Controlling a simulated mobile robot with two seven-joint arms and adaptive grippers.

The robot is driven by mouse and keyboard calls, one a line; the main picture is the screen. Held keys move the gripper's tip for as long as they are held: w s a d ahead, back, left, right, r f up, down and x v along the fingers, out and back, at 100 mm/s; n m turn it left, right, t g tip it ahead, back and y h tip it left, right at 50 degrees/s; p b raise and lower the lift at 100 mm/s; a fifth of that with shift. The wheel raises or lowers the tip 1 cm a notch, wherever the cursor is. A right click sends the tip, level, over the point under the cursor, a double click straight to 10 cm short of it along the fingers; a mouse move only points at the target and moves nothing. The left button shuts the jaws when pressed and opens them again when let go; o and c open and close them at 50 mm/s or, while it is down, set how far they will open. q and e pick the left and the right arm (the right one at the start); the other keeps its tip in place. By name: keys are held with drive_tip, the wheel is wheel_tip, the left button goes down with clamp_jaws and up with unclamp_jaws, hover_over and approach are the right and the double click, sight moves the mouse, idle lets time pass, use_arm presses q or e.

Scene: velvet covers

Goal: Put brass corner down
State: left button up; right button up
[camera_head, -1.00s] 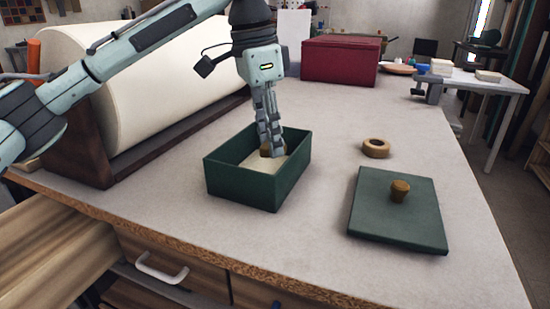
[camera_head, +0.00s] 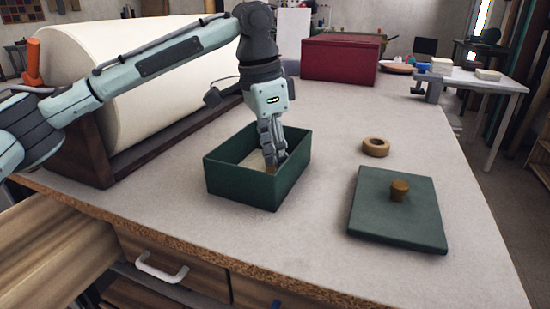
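An open dark green box (camera_head: 243,187) stands on the workbench with a pale sheet or lining (camera_head: 258,158) showing inside. My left gripper (camera_head: 275,163) points down into the box near its right inner side. Its fingertips are low inside the box. The brass corner cannot be made out clearly; the fingers and the box wall hide what lies at the fingertips. I cannot tell whether the fingers are shut on it. My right gripper is not in view.
A green lid (camera_head: 395,220) with a brass-coloured knob (camera_head: 400,190) lies to the right, with a tape roll (camera_head: 376,147) behind it. A large cream roll (camera_head: 160,75) stands left. A red box (camera_head: 340,60) stands at the back.

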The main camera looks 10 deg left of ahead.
use_arm(q)
wheel_tip(320, 180, up, 12)
drive_tip(key=a, duration=0.1)
drive_tip(key=shift+s+a, duration=0.25)
drive_tip(key=shift+s, duration=0.2)
idle(0.3)
